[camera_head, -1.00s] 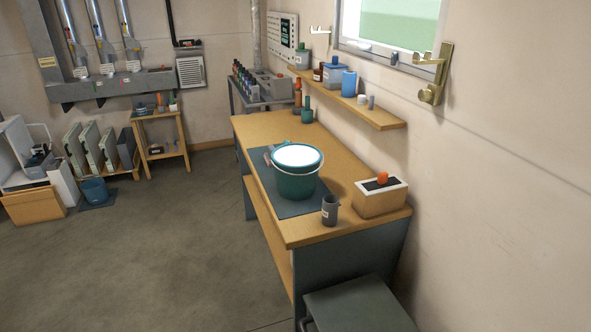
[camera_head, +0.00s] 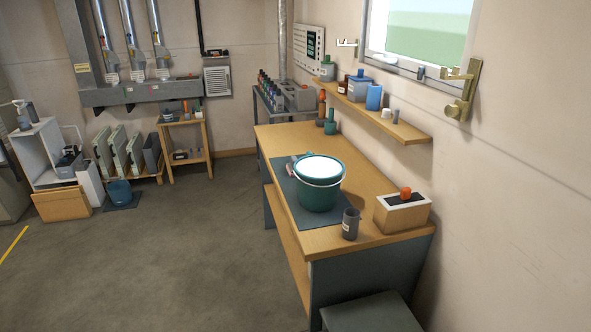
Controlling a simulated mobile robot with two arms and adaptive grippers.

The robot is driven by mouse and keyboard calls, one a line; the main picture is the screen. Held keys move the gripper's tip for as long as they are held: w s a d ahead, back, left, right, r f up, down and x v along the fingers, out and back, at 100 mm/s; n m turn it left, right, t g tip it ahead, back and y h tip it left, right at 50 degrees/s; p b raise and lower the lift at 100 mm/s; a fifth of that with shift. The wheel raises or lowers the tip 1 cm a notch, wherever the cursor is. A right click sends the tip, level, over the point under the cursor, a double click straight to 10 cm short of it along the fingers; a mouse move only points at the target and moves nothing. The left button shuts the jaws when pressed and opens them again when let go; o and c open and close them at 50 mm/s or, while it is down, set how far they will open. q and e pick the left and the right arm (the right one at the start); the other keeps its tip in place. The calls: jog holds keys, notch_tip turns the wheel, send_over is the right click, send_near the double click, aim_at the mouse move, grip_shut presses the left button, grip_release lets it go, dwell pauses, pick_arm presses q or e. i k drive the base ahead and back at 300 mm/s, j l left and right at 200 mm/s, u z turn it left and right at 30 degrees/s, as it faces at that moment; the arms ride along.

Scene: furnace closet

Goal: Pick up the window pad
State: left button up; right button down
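No thing in view can be told for certain as the window pad. The window (camera_head: 418,32) is on the right wall, and a small blue-grey piece (camera_head: 421,72) sits at its lower edge. A pale piece (camera_head: 384,61) lies along the same edge to the left; its kind is too small to tell. Brass-coloured brackets (camera_head: 460,92) are fixed to the wall beside the window. Neither of my grippers is in view.
A wooden workbench (camera_head: 345,220) below holds a green bucket (camera_head: 318,195), a grey cup (camera_head: 350,224) and a wooden box (camera_head: 402,215). A wall shelf (camera_head: 400,122) carries several containers. A dark stool (camera_head: 370,314) stands in front. Open floor (camera_head: 160,260) lies left.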

aim_at(289, 166)
jog(key=z, duration=0.55)
jog(key=i+j+z, duration=0.3)
jog(key=j+z, duration=0.35)
jog(key=i+j+z, duration=0.15)
jog(key=j+z, duration=0.15)
jog(key=j, duration=0.15)
